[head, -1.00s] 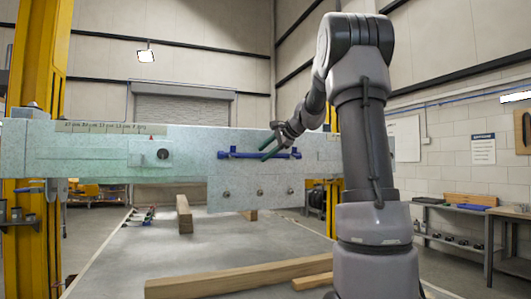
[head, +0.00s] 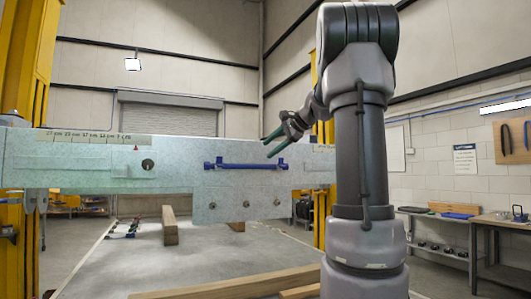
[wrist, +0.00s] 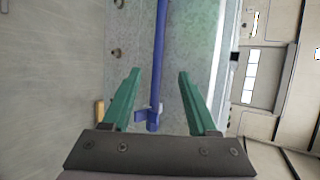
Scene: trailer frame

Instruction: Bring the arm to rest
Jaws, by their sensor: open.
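My gripper (head: 274,143) is open, with two green fingers, in front of the right part of the trailer frame beam. In the wrist view its fingers (wrist: 158,72) are spread with nothing held between them. A blue bar handle (head: 240,166) is fixed across the face of the pale metal beam (head: 90,180). In the wrist view the blue bar (wrist: 159,55) runs up the picture, seen through the gap between the fingers, and its bracket shows near the palm. The fingers look apart from the bar.
Yellow posts (head: 27,90) stand at the left and behind the beam. Timber lengths (head: 230,284) lie on the grey surface below, and a wooden block (head: 169,225) stands behind the plate. A workbench (head: 495,228) is at the right.

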